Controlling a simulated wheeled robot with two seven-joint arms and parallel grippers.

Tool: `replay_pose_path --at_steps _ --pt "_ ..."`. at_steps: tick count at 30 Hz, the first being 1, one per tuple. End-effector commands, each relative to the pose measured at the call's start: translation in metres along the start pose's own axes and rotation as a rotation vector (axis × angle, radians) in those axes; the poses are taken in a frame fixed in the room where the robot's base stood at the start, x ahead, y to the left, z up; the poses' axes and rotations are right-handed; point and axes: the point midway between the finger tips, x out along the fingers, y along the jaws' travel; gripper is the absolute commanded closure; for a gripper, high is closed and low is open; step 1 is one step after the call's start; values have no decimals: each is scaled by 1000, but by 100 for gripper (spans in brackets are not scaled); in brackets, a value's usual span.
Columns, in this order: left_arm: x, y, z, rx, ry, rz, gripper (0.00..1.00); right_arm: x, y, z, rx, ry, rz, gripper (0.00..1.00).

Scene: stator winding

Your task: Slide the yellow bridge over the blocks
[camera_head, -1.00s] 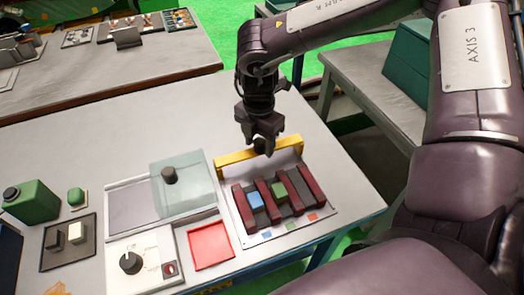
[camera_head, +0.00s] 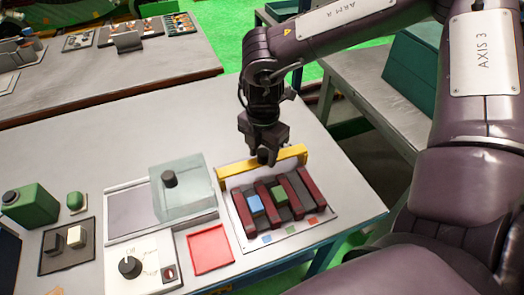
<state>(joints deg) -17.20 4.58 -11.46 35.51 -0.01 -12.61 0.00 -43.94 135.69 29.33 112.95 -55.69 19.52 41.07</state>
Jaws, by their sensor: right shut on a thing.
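The yellow bridge (camera_head: 236,171) is a long bar at the back edge of a pale board (camera_head: 290,235). It lies across the far ends of several dark red rails (camera_head: 243,212). A blue block (camera_head: 254,204) sits in the left slot between rails, and a green block (camera_head: 279,193) sits in a slot further right. Both blocks are in front of the bridge. My right gripper (camera_head: 264,158) points down at the middle of the bridge and is shut on it, hiding part of it. My left gripper is not in view.
Left of the board are a red square tray (camera_head: 210,248), a white panel with a black knob (camera_head: 129,267), and a clear lidded box (camera_head: 182,196). A green box (camera_head: 32,205) stands at far left. The table behind the bridge is clear.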

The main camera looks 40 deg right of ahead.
Motion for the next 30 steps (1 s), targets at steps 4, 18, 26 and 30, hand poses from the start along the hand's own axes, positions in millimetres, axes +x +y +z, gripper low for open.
replay_pose_path --at_steps 4,18,26,30 --pt "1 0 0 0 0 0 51 1 -8 -4 -3 0 -3 71" --pt "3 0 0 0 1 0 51 1 -28 -16 -5 1 -2 71" --pt "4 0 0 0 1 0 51 1 -39 -23 -3 2 -3 71" --pt "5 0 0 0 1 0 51 1 -45 -26 -5 1 -2 71"
